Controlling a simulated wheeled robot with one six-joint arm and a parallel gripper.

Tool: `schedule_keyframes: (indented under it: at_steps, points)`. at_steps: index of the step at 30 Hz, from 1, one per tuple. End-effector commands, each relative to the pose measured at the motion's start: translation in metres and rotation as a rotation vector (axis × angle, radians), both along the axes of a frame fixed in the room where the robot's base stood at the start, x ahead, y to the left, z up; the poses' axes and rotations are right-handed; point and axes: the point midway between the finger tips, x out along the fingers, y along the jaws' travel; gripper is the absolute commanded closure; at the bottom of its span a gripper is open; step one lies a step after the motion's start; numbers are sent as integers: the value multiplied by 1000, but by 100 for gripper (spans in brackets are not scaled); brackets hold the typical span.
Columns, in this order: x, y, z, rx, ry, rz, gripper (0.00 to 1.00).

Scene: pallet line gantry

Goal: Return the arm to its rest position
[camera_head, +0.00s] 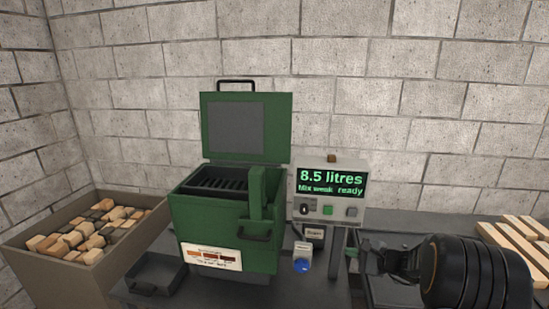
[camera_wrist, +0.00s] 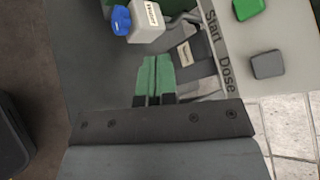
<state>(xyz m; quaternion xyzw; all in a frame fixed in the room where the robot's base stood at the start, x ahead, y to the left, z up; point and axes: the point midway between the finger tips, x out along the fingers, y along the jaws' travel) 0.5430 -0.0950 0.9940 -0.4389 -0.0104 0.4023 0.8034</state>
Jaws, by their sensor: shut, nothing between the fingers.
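My gripper (camera_head: 366,256) is in the lower right of the head view, beside the post of the display console (camera_head: 330,190). My dark arm reaches in from the right behind it. In the wrist view the two green fingers (camera_wrist: 155,68) lie together, shut with nothing between them. I cannot tell whether the fingers touch anything.
A green machine (camera_head: 225,225) with a raised lid (camera_head: 246,125) stands left of the console. A bin (camera_head: 75,285) of wooden blocks is at the far left, a dark tray (camera_head: 155,275) beside it. Wooden slats (camera_head: 520,245) lie at the right. A block wall closes the back.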

Motion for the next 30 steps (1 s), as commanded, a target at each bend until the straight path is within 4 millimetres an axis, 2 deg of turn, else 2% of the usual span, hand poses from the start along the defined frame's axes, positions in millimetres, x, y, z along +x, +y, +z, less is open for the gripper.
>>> schedule_keyframes:
  at_steps: [3,7,12,15,21,27,30]
  points:
    - [-52,33,-12,-228,106,226,100]
    - [-115,59,-15,-537,168,502,100]
    - [-185,68,-2,-989,143,831,100]
    - [-210,68,11,-1214,87,959,100]
    - [-234,76,36,-1474,-49,1069,100]
    - [-239,92,56,-1535,-158,1062,100]
    - [-239,96,59,-1542,-180,1066,100]
